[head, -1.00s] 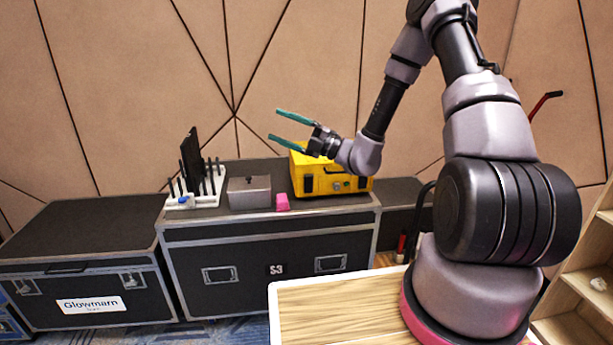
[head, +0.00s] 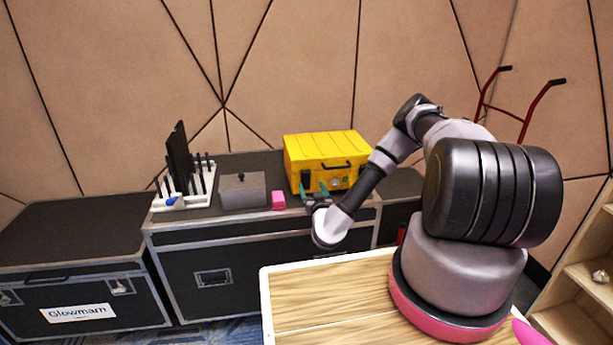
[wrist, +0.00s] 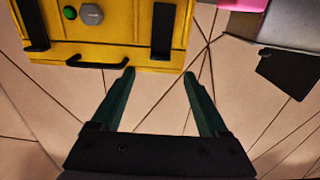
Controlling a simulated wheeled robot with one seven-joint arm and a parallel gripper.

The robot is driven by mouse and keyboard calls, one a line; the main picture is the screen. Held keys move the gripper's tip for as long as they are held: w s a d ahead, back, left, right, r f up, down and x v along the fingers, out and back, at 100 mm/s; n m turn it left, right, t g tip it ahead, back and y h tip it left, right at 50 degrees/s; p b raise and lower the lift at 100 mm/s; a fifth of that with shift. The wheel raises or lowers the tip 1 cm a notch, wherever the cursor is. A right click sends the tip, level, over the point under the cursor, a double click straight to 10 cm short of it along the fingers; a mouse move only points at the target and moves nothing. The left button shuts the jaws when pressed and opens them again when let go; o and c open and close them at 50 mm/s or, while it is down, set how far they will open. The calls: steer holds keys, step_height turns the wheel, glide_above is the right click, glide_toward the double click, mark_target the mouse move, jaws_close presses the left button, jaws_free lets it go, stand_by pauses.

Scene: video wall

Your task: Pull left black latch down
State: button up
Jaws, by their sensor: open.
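The yellow case (head: 325,148) stands closed on the dark flight case, its front facing me. Its left black latch (head: 306,179) is on the left of the front face. In the wrist view the picture is turned over, and this latch (wrist: 163,30) is upright at the right of the case. My gripper (head: 314,189) is in front of the case's left part, with its green fingers open and empty. In the wrist view my gripper (wrist: 160,74) has the latch lined up between its fingertips, apart from them. The other latch (wrist: 29,25) shows at the left there.
A pink block (head: 279,201) and a grey lidded box (head: 243,190) sit left of the case. A white rack with black rods (head: 184,199) stands farther left. The case's black handle (wrist: 97,62) lies near the gripper. A red hand truck (head: 537,103) is at the right.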

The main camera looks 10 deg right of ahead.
mark_target(307, 174)
steer(key=w, duration=0.8)
steer(key=shift+w, duration=0.35)
jaws_close()
stand_by(1.0)
